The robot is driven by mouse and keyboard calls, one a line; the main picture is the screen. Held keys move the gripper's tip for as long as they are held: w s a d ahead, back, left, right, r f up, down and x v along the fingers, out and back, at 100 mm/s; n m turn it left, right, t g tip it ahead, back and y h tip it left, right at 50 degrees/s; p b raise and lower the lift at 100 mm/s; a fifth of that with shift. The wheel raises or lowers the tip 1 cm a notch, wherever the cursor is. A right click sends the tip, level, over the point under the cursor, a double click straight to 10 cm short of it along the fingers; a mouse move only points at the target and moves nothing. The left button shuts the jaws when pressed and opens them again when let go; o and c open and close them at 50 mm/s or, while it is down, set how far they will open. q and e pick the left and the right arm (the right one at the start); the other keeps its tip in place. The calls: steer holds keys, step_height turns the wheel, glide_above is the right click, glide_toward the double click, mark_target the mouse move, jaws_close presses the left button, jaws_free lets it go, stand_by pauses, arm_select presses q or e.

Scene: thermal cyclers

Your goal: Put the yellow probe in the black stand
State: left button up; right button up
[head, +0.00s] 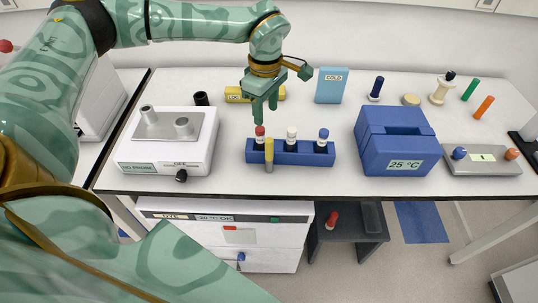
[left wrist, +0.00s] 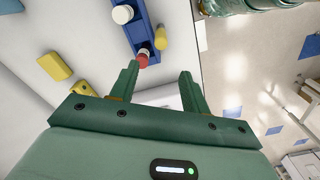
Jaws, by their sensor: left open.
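The yellow probe (head: 269,151), with a grey lower end, is upright at the front of the blue rack (head: 312,158), beside the red-capped tube (head: 259,133). In the left wrist view a yellow rounded piece (left wrist: 162,38), apparently the probe, is beside the rack (left wrist: 140,30) and red cap (left wrist: 143,58). My left gripper (head: 265,113) is open and empty above the rack's left end; its fingers also show in the wrist view (left wrist: 159,74). A small black cylinder (head: 201,98), apparently the black stand, is behind the white cycler. My right gripper is out of view.
The white cycler (head: 136,155) labelled NO PROBE is left of the rack. A blue 25 °C block (head: 377,145) and a grey tray (head: 460,168) are to the right. A yellow block (head: 235,96) and COLD box (head: 331,86) are behind. The table's front edge is close.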

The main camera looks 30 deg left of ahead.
mark_target(269, 147)
arm_select(q)
step_height(269, 147, down, 8)
steer(key=shift+w+d+f+b, duration=0.1)
steer(key=shift+d+f+b, duration=0.05)
steer(key=shift+f+b, duration=0.15)
steer(key=f, duration=0.5)
steer(key=shift+d+f+b, duration=0.15)
steer(key=shift+d+b, duration=0.1)
steer(key=shift+b, duration=0.05)
jaws_close()
